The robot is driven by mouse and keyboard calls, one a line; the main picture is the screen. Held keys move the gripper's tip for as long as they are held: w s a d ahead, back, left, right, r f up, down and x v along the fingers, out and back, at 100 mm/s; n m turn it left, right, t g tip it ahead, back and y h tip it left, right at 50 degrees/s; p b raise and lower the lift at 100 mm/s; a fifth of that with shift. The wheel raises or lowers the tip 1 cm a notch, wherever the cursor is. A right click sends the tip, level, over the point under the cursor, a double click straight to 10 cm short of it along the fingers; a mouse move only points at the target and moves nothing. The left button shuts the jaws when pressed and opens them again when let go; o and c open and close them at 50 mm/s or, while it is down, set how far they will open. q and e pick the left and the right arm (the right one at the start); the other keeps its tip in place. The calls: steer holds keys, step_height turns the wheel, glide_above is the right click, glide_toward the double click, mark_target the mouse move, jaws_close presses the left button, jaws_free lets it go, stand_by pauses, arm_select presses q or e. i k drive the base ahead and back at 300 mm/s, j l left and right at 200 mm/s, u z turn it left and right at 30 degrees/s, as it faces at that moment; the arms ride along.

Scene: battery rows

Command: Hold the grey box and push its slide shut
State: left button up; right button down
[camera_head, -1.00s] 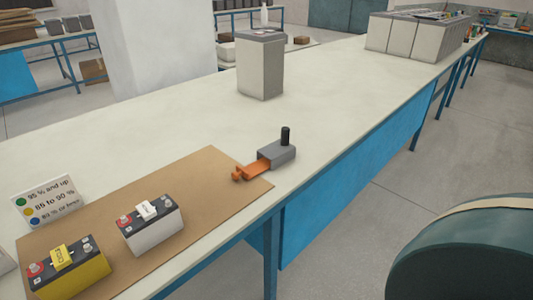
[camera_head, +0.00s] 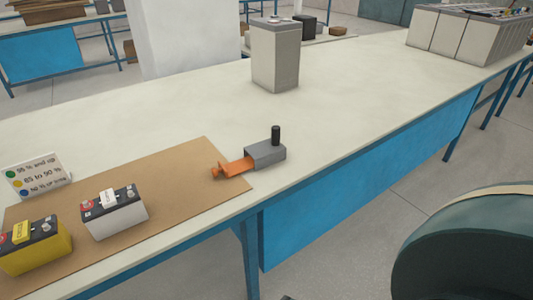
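The small grey box (camera_head: 266,154) sits on the white bench near its front edge, beside the right edge of the brown mat. A black upright knob (camera_head: 276,135) stands on its top. Its orange slide (camera_head: 237,166) sticks out of the box's left side, over the mat, with an upright tab at its outer end. Neither of my grippers shows clearly; only a small dark piece, which I cannot identify, shows at the bottom edge.
The brown mat (camera_head: 190,167) carries a white battery (camera_head: 118,220) and a yellow battery (camera_head: 38,255). A label card (camera_head: 38,175) stands at its back left. A tall grey container (camera_head: 275,60) stands behind the box. A dark green chair (camera_head: 470,260) is at lower right.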

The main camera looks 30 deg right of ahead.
mark_target(235, 168)
steer(key=k+l, duration=0.1)
steer(key=l, duration=0.6)
steer(key=k+l+u, duration=0.1)
steer(key=l, duration=0.3)
steer(key=i+l, duration=0.1)
steer(key=l, duration=0.95)
steer(key=i, duration=0.05)
